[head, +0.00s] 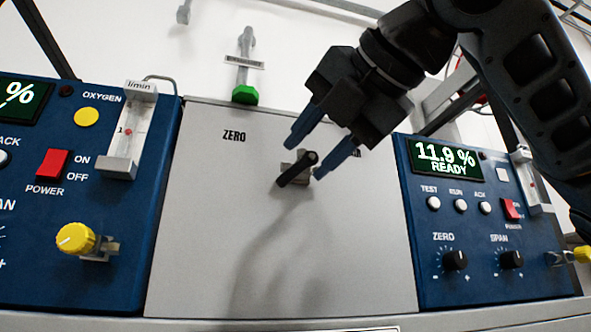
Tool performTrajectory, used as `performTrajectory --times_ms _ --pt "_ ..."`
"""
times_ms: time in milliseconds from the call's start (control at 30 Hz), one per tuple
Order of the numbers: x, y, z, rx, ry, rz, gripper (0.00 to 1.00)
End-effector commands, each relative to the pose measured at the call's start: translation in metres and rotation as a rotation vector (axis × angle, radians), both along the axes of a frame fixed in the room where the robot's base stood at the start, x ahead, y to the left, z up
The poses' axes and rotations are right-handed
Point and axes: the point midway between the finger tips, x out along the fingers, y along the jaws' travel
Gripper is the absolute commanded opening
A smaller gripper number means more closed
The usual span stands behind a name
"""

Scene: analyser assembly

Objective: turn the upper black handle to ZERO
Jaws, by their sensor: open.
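The black handle (290,174) sits on a small metal mount in the middle of a grey panel (215,230). It lies diagonally, from lower left to upper right. The ZERO label (234,136) is on the panel up and left of the handle. A second label to the right is mostly hidden by my gripper. My gripper (304,160) is open and reaches in from the upper right. Its two blue fingertips appear on either side of the handle's upper right end. Whether they touch it I cannot tell. No second black handle shows on this panel.
A blue analyser (80,190) with a yellow knob (75,238) stands left of the panel. Another blue analyser (470,205) on the right reads 11.9 % READY. A green-knobbed fitting (245,94) is on the wall above. The lower panel is clear.

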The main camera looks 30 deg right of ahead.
Motion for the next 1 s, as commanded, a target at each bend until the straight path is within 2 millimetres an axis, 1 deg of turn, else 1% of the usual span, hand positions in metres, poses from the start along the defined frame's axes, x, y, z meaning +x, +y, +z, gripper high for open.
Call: performTrajectory --times_ms 33,200,333,500,767,1000 --pt "0.008 -0.001 -0.001 0.001 0.004 -0.001 0.43" --pt "0.033 -0.001 -0.007 0.001 0.001 0.000 0.43" --pt "0.048 -0.001 -0.012 0.002 0.000 0.001 0.43" --pt "0.058 -0.001 -0.015 0.001 -0.002 0.000 0.43" --pt "0.059 -0.001 -0.016 0.001 -0.003 0.001 0.43" --pt "0.058 -0.001 -0.016 0.001 -0.003 0.001 0.20"
